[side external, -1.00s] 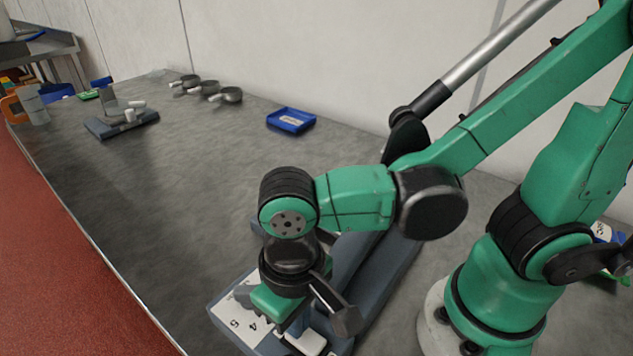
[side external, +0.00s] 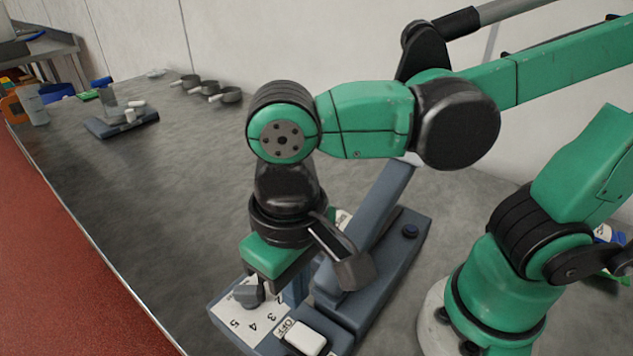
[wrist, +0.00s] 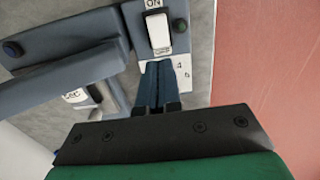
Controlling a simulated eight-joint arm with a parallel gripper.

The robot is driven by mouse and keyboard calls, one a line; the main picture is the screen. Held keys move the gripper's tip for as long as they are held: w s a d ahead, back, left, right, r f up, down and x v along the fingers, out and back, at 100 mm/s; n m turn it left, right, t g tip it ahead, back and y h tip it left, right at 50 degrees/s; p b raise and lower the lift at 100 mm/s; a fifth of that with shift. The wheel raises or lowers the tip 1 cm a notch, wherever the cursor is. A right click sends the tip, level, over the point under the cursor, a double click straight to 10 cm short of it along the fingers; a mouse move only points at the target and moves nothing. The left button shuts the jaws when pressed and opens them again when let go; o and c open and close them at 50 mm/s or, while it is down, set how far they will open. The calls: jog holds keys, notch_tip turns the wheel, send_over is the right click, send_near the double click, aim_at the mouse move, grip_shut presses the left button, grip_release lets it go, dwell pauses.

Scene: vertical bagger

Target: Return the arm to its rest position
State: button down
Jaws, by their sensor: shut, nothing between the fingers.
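My gripper (side external: 296,298) hangs pointing down over the front of the blue-grey vertical bagger (side external: 385,270). In the wrist view my gripper (wrist: 157,70) shows two blue fingers pressed together with nothing between them. Below it is the bagger's white dial plate (side external: 240,318) with printed numbers, partly hidden by the fingers. A white rocker switch (side external: 305,337) with an OFF label sits beside the plate. The wrist view shows this switch (wrist: 158,33) beyond the fingertips, with an ON label. The fingers appear apart from the switch; the exact height is hard to tell.
The bagger's slanted arm (side external: 375,215) rises close behind my gripper. Several grey scoops or pans (side external: 210,87) stand near the wall. Another small device (side external: 122,122) and a jug (side external: 32,104) are at the far left. The middle of the grey table (side external: 160,190) is clear.

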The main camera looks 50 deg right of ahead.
jog(key=shift+w, duration=0.1)
jog(key=w+d+t, duration=0.2)
jog(key=w+d, duration=0.1)
jog(key=d, duration=0.2)
jog(key=w+d+t, duration=0.2)
jog(key=d, duration=0.3)
jog(key=w+d+t, duration=0.3)
jog(key=d, duration=0.2)
jog(key=shift+w+d+r, duration=0.2)
jog(key=shift+w+r, duration=0.1)
jog(key=shift+r, duration=0.05)
